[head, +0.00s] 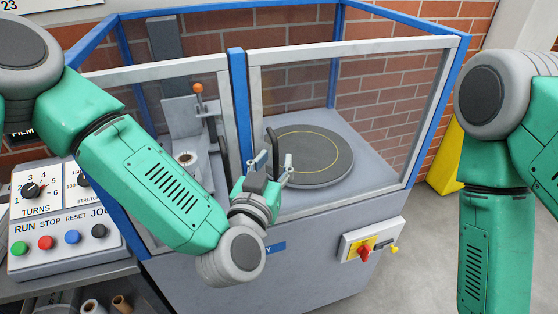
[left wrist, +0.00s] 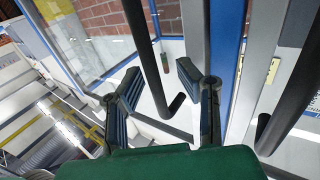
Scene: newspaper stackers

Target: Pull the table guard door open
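The table guard door (head: 350,48) is a clear panel in a light grey frame, in front of the round dark turntable (head: 312,154). It looks shut against the blue post (head: 238,100). Its black bar handle (head: 271,146) stands near the door's left edge. My left gripper (head: 270,168) is at the handle, with its fingers apart. In the left wrist view the black bar (left wrist: 146,55) runs between the open fingers, with a gap visible on both sides. Contact is not visible. My right gripper is out of view; only its arm shows at the right.
Left of the post is another clear panel, with a second dark bar (left wrist: 291,85) in the left wrist view. A control box (head: 65,225) with coloured buttons stands at left. A red and yellow switch (head: 367,249) is on the front. Open floor (head: 425,270) lies at right.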

